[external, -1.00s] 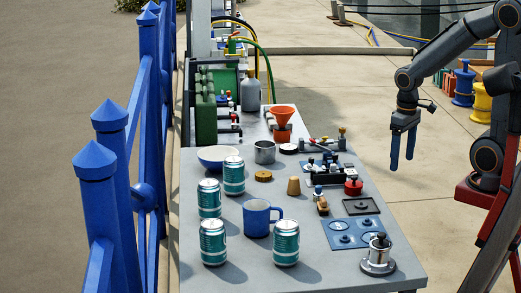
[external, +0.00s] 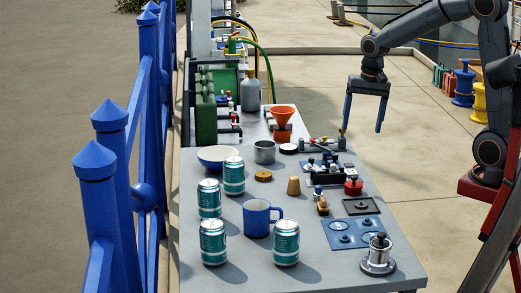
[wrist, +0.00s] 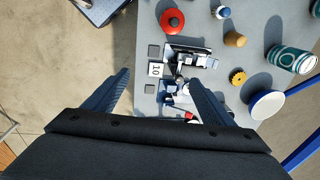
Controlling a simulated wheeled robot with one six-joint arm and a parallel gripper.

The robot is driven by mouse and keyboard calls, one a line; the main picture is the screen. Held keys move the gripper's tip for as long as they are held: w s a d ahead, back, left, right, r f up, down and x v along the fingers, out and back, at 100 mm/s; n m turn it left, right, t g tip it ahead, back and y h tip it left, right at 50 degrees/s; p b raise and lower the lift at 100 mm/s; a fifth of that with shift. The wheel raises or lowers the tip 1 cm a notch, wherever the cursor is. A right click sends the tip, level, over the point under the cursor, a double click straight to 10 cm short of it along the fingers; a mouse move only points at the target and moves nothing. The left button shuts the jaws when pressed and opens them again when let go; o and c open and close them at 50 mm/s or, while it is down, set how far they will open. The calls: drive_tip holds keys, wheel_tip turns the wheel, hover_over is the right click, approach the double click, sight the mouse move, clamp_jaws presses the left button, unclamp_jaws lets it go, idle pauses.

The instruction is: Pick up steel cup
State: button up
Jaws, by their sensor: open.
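The steel cup (external: 264,152) is a small grey metal cup. It stands upright on the grey table, just right of the blue-rimmed bowl (external: 217,156) and below the orange funnel (external: 282,116) in the external view. I cannot make it out in the wrist view, where my gripper covers the lower part. My gripper (external: 362,130) is open and empty, fingers down, above the right edge of the table and well to the right of the cup. In the wrist view its two spread fingers (wrist: 160,80) frame the table's edge.
Several teal cans (external: 286,242) and a blue mug (external: 257,218) stand at the near end. A cork-coloured disc (external: 263,176) and a cone (external: 294,186) lie between them and the cup. A black valve block (external: 329,172) and red knob (external: 353,187) stand at the right.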

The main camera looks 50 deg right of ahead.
drive_tip(key=w+a+m+p, duration=0.2)
drive_tip(key=w+m, duration=0.5)
drive_tip(key=w, duration=0.4)
drive_tip(key=m+t+y+p, duration=0.1)
drive_tip(key=m+t+p, duration=0.2)
drive_tip(key=m, duration=1.2)
approach(265, 152)
wheel_tip(265, 152, up, 3)
drive_tip(key=w+d, duration=0.3)
drive_tip(key=f, duration=0.5)
drive_tip(key=shift+s+a, duration=0.1)
drive_tip(key=shift+a, duration=0.15)
drive_tip(key=shift+x, duration=1.1)
drive_tip(key=shift+p+x, duration=1.4)
drive_tip(key=shift+x, duration=1.4)
drive_tip(key=shift+r, duration=0.1)
drive_tip(key=c, duration=1.4)
